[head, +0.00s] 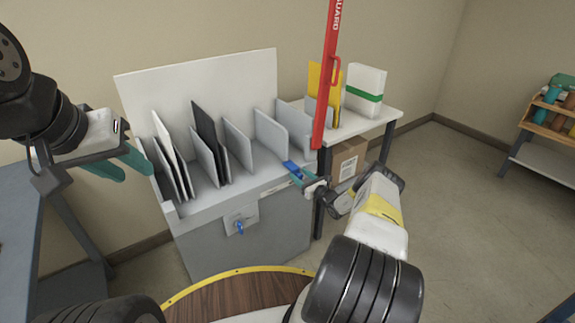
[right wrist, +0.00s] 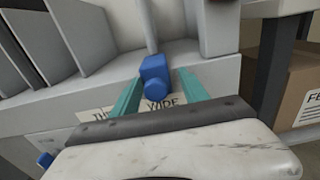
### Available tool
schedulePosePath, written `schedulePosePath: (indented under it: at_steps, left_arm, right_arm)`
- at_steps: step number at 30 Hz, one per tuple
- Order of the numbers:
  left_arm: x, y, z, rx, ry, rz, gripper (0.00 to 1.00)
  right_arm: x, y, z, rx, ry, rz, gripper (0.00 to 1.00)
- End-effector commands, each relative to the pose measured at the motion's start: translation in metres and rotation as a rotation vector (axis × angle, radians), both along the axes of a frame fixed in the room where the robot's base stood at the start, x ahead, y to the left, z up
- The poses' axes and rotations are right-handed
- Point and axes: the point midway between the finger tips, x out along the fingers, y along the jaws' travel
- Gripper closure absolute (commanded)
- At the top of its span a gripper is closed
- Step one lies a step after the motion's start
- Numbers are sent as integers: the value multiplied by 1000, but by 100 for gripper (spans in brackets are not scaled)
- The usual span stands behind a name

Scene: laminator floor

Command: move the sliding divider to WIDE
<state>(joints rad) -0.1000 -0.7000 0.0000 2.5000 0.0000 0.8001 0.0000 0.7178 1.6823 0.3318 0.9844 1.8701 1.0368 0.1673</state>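The divider's blue handle (head: 292,167) is at the right part of the front ledge of the grey slotted rack (head: 190,208). In the right wrist view the blue handle (right wrist: 154,76) stands above the word WIDE on a pale label (right wrist: 160,103), which my gripper partly hides. My right gripper (right wrist: 160,90) is open, its teal fingers on either side of the handle, with a visible gap at the right finger. My left gripper (head: 120,165) is open and empty, left of the rack.
A red guard bar (head: 326,90) rises near the rack's right end. A white side table (head: 375,118) holds a yellow folder and a white-green box (head: 365,90); a carton (head: 348,158) is below. A second blue knob (head: 240,228) is on the rack's front.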

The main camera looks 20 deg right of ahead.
Motion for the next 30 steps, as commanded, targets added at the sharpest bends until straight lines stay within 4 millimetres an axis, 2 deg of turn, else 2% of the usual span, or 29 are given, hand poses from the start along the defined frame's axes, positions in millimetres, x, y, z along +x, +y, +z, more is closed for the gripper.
schedulePosePath:
  at_steps: [8, 21, 30]
  left_arm:
    - [0, 0, 0, 0, 0, 0, 64]
    - [0, 0, 0, 0, 0, 0, 64]
    - [0, 0, 0, 0, 0, 0, 64]
  right_arm:
    - [-5, -2, 0, 1, 0, 0, 50]
    - [-66, -25, 0, 0, 0, -1, 50]
    - [-74, -27, 0, 0, -1, 0, 50]
